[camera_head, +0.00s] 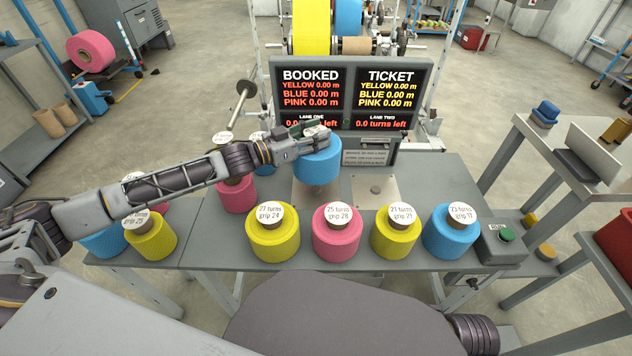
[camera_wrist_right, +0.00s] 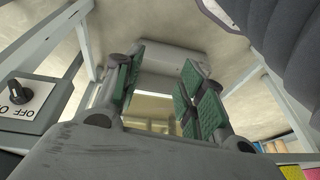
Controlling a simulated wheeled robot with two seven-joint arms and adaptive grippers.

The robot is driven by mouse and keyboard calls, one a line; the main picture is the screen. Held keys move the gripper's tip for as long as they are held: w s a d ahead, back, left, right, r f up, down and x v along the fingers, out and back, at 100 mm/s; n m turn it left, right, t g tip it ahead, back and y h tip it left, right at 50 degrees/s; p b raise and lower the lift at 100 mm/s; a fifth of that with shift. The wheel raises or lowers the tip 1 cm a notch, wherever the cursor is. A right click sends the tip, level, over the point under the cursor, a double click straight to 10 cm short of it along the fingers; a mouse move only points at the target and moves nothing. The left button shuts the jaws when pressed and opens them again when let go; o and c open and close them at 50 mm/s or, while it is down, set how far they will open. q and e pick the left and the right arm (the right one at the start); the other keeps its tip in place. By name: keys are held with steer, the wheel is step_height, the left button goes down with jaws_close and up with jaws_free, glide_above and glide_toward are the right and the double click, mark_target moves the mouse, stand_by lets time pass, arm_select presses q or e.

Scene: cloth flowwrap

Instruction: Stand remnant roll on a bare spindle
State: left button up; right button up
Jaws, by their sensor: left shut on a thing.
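My left gripper (camera_head: 318,135) is shut on a blue roll (camera_head: 318,168) with a pale label on its top. It holds the roll upright over the left pale plate (camera_head: 302,193) at the back of the table; the roll hides most of that plate, and I cannot tell whether they touch. The right pale plate (camera_head: 388,183) is empty, with a small grey round piece (camera_head: 376,190) at its middle. My right gripper (camera_wrist_right: 160,95) shows in the right wrist view, its green-padded fingers apart and nothing between them.
In front stand labelled rolls: yellow (camera_head: 273,240), pink (camera_head: 337,240), yellow (camera_head: 396,240) and blue (camera_head: 450,238). More rolls (camera_head: 150,240) stand at the left, partly behind my arm. A display board (camera_head: 350,92) rises behind the plates. A green button box (camera_head: 502,244) sits at the right end.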

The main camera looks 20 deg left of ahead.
arm_select(q)
steer(key=shift+f, duration=0.75)
step_height(320, 180, down, 4)
steer(key=shift+r+b, duration=0.15)
steer(key=shift+b, duration=0.85)
steer(key=shift+f, duration=0.45)
arm_select(e)
steer(key=shift+w+a+f+t+y, duration=0.2)
steer(key=shift+a+f, duration=0.15)
steer(key=shift+f, duration=0.35)
steer(key=shift+w+a+f+t+y, duration=0.1)
steer(key=shift+a+f+t, duration=0.2)
steer(key=shift+f, duration=0.35)
arm_select(q)
steer(key=shift+f, duration=0.1)
steer(key=shift+f+b, duration=0.25)
steer(key=shift+b, duration=0.05)
steer(key=shift+f+b, duration=0.4)
steer(key=shift+f, duration=1.15)
arm_select(e)
steer(key=f, duration=0.1)
steer(key=a+f, duration=0.1)
steer(key=f, duration=0.1)
steer(key=shift+w+f+y, duration=0.15)
steer(key=shift+w+y, duration=0.05)
steer(key=shift+y, duration=0.1)
arm_select(q)
steer(key=shift+f, duration=0.1)
